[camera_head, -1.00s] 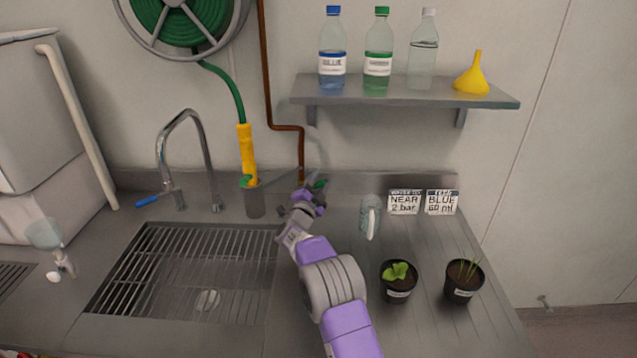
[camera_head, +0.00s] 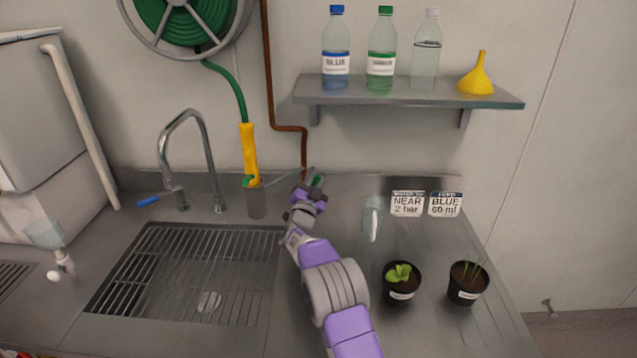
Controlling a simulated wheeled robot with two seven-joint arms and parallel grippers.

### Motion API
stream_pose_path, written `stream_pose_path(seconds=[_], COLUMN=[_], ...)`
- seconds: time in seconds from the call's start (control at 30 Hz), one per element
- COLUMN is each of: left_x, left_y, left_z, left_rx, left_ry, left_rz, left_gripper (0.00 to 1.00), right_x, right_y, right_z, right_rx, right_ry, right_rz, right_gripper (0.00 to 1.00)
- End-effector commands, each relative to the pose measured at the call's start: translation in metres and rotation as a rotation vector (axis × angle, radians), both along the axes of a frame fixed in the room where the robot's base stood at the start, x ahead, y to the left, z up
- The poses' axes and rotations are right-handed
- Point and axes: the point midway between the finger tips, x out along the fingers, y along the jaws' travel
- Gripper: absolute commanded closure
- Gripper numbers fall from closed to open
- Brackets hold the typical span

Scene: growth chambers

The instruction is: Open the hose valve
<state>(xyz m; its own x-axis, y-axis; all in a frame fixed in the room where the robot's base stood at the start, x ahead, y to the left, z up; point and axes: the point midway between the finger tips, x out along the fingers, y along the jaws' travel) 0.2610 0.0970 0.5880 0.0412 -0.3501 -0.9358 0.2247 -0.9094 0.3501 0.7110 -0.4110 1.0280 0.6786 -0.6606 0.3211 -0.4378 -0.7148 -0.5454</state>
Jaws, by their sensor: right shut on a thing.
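My right gripper (camera_head: 314,182) reaches to the foot of the copper pipe (camera_head: 303,152) at the back of the counter. It is shut on a small green part, which I take to be the hose valve's handle (camera_head: 316,177); the gripper mostly hides it, so its exact angle is unclear. The green hose (camera_head: 233,88) hangs from a wall reel (camera_head: 180,22) and ends in a yellow spray wand (camera_head: 249,150) standing in a grey holder (camera_head: 256,204). My left gripper is not in view.
A sink with a grate (camera_head: 190,262) and a tap (camera_head: 187,125) lie to the left. A clear jug (camera_head: 373,218), two signs (camera_head: 407,204) and two potted plants (camera_head: 401,285) (camera_head: 467,284) stand right of my arm. A shelf (camera_head: 405,97) with bottles and a yellow funnel (camera_head: 477,78) hangs above.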

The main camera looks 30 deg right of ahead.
Motion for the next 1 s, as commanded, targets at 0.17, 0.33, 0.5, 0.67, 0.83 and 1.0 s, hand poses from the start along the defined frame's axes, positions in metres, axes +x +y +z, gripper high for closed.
stream_pose_path(seconds=[0.17,0.33,0.5,0.67,0.83,1.0], left_x=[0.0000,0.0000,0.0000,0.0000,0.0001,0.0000], left_y=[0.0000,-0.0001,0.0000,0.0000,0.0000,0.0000], left_z=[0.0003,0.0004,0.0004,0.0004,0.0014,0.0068], left_rx=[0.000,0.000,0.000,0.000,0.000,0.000], left_ry=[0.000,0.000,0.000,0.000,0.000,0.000], left_rz=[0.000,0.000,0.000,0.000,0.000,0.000], left_gripper=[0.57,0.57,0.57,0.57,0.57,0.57], right_x=[0.0000,0.0000,0.0003,0.0006,0.0003,-0.0035], right_y=[0.0003,0.0002,0.0009,0.0015,0.0011,-0.0055], right_z=[0.0003,0.0002,0.0009,0.0015,0.0015,-0.0034], right_rx=[-0.001,0.000,0.001,0.000,0.017,0.140], right_ry=[0.000,0.000,-0.002,-0.003,-0.014,-0.087], right_rz=[0.000,0.000,0.001,0.003,0.004,0.004], right_gripper=[1.00,0.58,0.54,0.54,0.54,0.54])
